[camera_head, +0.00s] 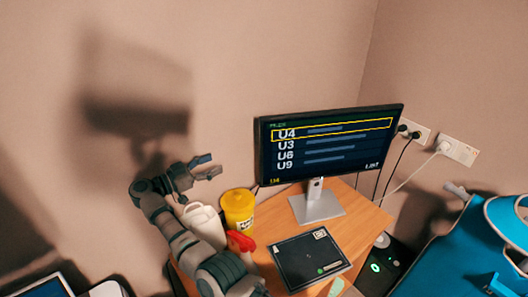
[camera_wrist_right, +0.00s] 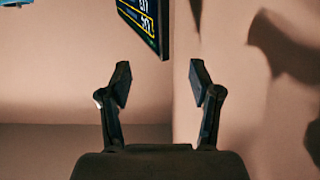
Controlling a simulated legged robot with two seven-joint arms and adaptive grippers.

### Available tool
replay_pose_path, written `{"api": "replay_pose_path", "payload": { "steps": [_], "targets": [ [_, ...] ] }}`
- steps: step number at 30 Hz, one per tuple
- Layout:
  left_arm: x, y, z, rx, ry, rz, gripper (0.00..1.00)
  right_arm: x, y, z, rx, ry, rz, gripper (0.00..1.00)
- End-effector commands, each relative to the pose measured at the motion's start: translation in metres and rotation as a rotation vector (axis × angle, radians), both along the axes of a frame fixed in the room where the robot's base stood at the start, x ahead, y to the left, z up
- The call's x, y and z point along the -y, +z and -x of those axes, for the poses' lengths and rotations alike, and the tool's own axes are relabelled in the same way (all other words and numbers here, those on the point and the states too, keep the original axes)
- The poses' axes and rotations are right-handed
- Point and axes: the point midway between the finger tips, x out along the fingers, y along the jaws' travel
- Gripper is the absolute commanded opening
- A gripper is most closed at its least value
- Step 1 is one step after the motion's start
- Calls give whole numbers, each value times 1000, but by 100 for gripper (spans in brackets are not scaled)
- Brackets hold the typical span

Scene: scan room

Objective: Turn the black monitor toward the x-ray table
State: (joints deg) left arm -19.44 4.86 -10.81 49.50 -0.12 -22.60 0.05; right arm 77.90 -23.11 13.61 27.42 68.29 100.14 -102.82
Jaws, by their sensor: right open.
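The black monitor (camera_head: 328,145) stands on a silver foot (camera_head: 317,207) on a wooden desk. Its lit screen shows a list with U4 outlined in yellow. A blue surface (camera_head: 440,262), seemingly the x-ray table, is at the lower right. My right gripper (camera_head: 207,168) is open and empty, left of the monitor and apart from it, near the wall. In the right wrist view, part of the monitor (camera_wrist_right: 146,24) shows beyond the open fingers (camera_wrist_right: 160,85). My left gripper is not in view.
A yellow tub (camera_head: 238,212), a white container (camera_head: 203,226) and a red item (camera_head: 240,241) are close to my right arm. A dark flat device (camera_head: 308,262) lies before the monitor on the desk (camera_head: 362,232). Wall sockets (camera_head: 458,150) with cables are at right.

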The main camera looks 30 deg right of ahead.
Motion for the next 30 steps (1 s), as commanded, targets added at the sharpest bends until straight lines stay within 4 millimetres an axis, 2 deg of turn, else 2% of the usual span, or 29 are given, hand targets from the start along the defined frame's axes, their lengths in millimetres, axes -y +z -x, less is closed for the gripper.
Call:
{"api": "replay_pose_path", "payload": {
  "steps": [3, 9, 14, 20, 21, 22, 28, 30],
  "targets": [
    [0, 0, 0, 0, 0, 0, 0, -1, 27, -1, 4, 1, -1, 63],
    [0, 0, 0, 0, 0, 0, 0, -1, 59, -2, 0, 1, 1, 63],
    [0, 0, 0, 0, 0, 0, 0, -2, 69, -2, -2, 1, 0, 63],
    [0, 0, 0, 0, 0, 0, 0, -1, 69, -2, -1, 1, 0, 63],
    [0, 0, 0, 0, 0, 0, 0, -1, 69, -2, -1, 1, 0, 61],
    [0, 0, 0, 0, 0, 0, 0, -1, 69, -2, -1, 1, 0, 53],
    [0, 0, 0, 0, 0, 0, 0, -1, 69, -2, -1, 1, 0, 3],
    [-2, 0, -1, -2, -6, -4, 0, 3, 65, -4, 1, 2, 7, 0]
  ]
}}
